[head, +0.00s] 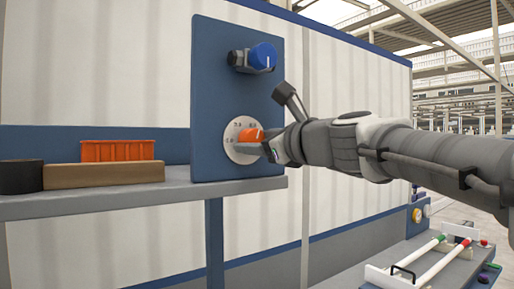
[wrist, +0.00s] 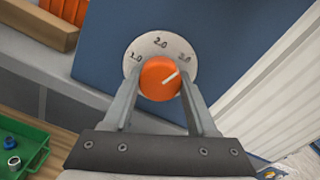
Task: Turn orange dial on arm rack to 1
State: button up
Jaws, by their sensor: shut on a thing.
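The orange dial (wrist: 158,80) sits on a round light plate (wrist: 160,45) marked 1.0, 2.0 and 3.0, fixed to a blue panel. In the wrist view its white pointer line points up and right, between 2.0 and 3.0 and nearer 3.0. My gripper (wrist: 160,98) is shut on the orange dial, one finger on each side. In the head view the orange dial (head: 250,134) is partly hidden by my gripper (head: 268,146), which reaches in from the right.
A blue dial (head: 262,57) sits above on the same blue panel (head: 215,100). An orange bin (head: 118,150), a wooden block (head: 105,175) and a black roll (head: 21,177) stand on the grey shelf (head: 140,200) at left. A green tray (wrist: 30,145) lies below.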

jog(key=n+b, duration=0.4)
jog(key=n, duration=0.1)
jog(key=shift+f+n, duration=0.2)
jog(key=shift+n, duration=0.1)
jog(key=n+b, duration=0.3)
jog(key=n, duration=0.2)
jog(key=shift+b, duration=0.3)
jog(key=n+b, duration=0.3)
jog(key=n, duration=0.2)
jog(key=shift+r+n, duration=0.1)
jog(key=shift+n, duration=0.3)
jog(key=n+b, duration=0.2)
jog(key=n, duration=0.3)
jog(key=shift+r, duration=0.1)
jog(key=shift+n, duration=0.3)
jog(key=o, duration=1.4)
jog(key=shift+c, duration=0.2)
jog(key=shift+r, duration=0.1)
jog(key=b+v, duration=0.2)
jog(key=v, duration=1.5)
jog(key=shift+s+d, duration=0.2)
